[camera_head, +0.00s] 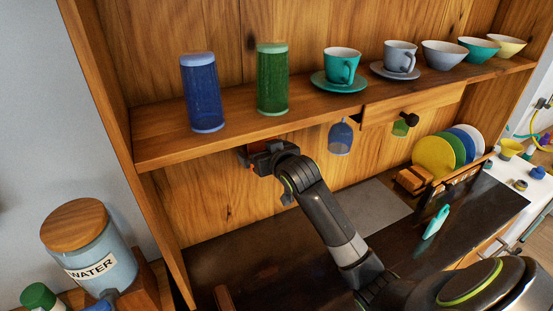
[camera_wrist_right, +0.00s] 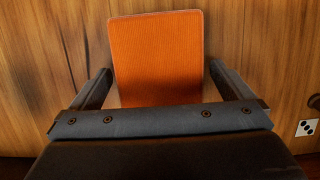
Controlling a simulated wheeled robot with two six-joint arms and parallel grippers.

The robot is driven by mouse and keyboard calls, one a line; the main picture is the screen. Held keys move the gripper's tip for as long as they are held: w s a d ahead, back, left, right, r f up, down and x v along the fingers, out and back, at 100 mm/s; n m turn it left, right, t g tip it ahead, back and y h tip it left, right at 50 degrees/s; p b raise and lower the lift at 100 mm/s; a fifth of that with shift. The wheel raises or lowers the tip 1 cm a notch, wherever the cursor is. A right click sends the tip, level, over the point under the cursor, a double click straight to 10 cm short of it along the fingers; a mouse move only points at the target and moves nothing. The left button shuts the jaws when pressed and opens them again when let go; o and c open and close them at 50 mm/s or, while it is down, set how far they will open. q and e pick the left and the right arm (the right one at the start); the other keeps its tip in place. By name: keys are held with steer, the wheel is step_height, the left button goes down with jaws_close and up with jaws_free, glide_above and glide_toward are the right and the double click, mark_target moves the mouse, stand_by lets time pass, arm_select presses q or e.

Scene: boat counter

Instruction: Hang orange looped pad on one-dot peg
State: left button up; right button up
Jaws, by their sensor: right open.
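The orange pad (camera_wrist_right: 157,58) is upright against the wooden back panel in the right wrist view, its lower part hidden by my gripper. Its loop and any peg under it cannot be made out. My right gripper (camera_wrist_right: 160,70) is open, with one finger on each side of the pad and a small gap at both sides. In the head view my right gripper (camera_head: 256,153) is under the shelf at the back panel, and only a speck of orange shows there. A one-dot peg cannot be made out in either view. My left gripper is not in view.
A white tile with black dots, seemingly three, (camera_wrist_right: 306,128) is on the panel, below a dark knob (camera_wrist_right: 314,101). The shelf (camera_head: 300,117) above holds blue and green tumblers, cups and bowls. A blue glass (camera_head: 340,139) hangs below it. Plates (camera_head: 433,157) stand right.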

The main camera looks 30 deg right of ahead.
steer(key=d+v, duration=0.1)
steer(key=v, duration=1.6)
steer(key=shift+a, duration=0.45)
